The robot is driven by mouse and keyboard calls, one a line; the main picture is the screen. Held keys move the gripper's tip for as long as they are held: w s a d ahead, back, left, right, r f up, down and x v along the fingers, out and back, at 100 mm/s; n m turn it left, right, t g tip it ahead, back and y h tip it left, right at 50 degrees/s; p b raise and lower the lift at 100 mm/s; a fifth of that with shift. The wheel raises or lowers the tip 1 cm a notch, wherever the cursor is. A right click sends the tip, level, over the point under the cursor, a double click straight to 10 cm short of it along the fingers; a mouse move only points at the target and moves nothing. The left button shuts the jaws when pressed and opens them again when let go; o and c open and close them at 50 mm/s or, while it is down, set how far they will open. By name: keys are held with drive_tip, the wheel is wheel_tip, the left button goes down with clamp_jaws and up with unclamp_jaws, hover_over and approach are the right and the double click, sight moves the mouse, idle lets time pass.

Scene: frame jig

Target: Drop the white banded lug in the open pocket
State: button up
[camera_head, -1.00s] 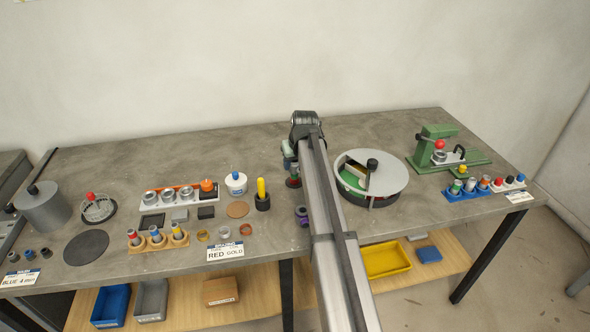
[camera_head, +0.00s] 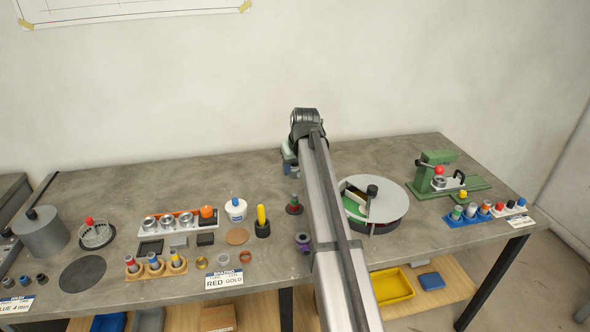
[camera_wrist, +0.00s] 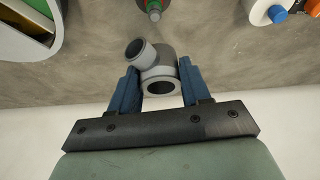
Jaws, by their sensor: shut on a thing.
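My gripper (camera_wrist: 158,82) has its blue fingers closed on a grey elbow-shaped piece (camera_wrist: 160,66) with dark round openings. In the head view the blue fingertips show small beside my arm, and the held piece cannot be made out. I cannot pick out a white band on it, nor a white banded lug elsewhere for certain. The round grey drum (camera_head: 395,207) right of my arm has an open sector in its lid showing green and yellow pockets (camera_head: 354,207). The drum's edge also shows at the top left of the wrist view (camera_wrist: 58,30). Which pocket is empty is unclear.
A small red-and-green topped post (camera_head: 294,205) stands near my arm. A white tub (camera_head: 236,210) and a yellow-handled tool (camera_head: 262,222) are to the left. Racks of small capped pieces (camera_head: 470,215) and a green press (camera_head: 438,175) are to the right. The bench behind the drum is clear.

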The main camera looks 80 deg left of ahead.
drive_tip(key=w+d+f+m+t+h, duration=0.2)
drive_tip(key=w+d+m, duration=0.1)
drive_tip(key=w+m, duration=0.6)
drive_tip(key=w+d+f+m+t+h, duration=0.1)
drive_tip(key=w+d+m+t+h, duration=0.1)
drive_tip(key=w+m, duration=0.7)
drive_tip(key=shift+w+d+f+m+t, duration=0.35)
drive_tip(key=shift+d+m+t, duration=0.15)
drive_tip(key=shift+d+m, duration=0.1)
drive_tip(key=shift+f, duration=2.5)
drive_tip(key=shift+f, duration=0.4)
drive_tip(key=shift+f, duration=0.7)
